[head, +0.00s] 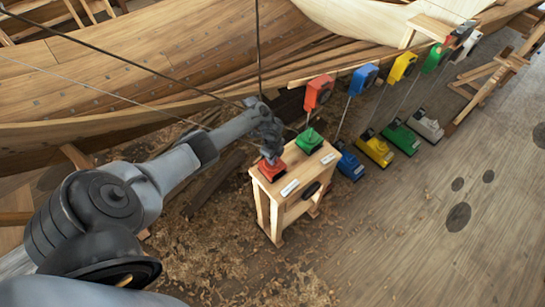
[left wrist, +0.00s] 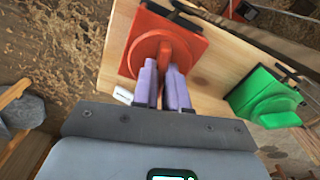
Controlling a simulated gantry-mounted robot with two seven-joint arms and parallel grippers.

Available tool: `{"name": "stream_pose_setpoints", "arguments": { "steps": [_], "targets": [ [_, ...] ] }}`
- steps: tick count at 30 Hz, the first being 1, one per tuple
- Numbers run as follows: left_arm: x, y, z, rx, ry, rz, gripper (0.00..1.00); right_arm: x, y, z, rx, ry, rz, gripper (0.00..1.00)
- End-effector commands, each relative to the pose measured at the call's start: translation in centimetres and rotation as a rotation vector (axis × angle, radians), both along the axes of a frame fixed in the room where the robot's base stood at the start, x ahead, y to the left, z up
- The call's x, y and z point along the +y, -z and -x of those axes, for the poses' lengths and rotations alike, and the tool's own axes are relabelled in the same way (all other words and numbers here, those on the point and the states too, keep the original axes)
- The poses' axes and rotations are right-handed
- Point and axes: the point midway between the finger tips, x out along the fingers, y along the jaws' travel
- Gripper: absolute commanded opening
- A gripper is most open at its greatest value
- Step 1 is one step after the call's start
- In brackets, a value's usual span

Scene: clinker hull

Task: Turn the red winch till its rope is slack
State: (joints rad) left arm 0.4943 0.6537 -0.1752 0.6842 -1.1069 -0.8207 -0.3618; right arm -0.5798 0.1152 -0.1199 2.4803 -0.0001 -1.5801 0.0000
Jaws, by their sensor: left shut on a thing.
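The red winch (head: 272,170) sits at the left end of the top of a small wooden stand (head: 275,199). In the left wrist view the red winch (left wrist: 191,45) shows as a square red base with a rounded red grip on it. My left gripper (head: 268,155) is above it, its two pale purple fingers (left wrist: 163,72) shut on the red grip from both sides. Thin ropes cross the head view, but I cannot tell which belongs to the red winch or how taut it is. My right gripper is not in view.
A green winch (head: 310,139) sits beside the red one on the stand. Several coloured blocks, such as a red one (head: 319,91), line the hull (head: 130,80), with ropes to coloured units, such as a yellow one (head: 374,148), on the floor.

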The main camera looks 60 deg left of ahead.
Motion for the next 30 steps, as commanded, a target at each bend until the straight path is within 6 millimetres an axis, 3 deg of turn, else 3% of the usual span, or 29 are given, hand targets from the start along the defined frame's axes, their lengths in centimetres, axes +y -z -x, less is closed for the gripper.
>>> {"name": "stream_pose_setpoints", "arguments": {
  "steps": [18, 30],
  "targets": [
    [-0.1, -0.1, 0.0, 0.001, -0.435, 0.002, 0.0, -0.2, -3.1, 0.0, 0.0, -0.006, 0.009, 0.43],
    [0.0, 0.0, 0.0, -0.001, -0.538, 0.001, 0.0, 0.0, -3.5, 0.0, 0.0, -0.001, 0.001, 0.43]
  ]
}}
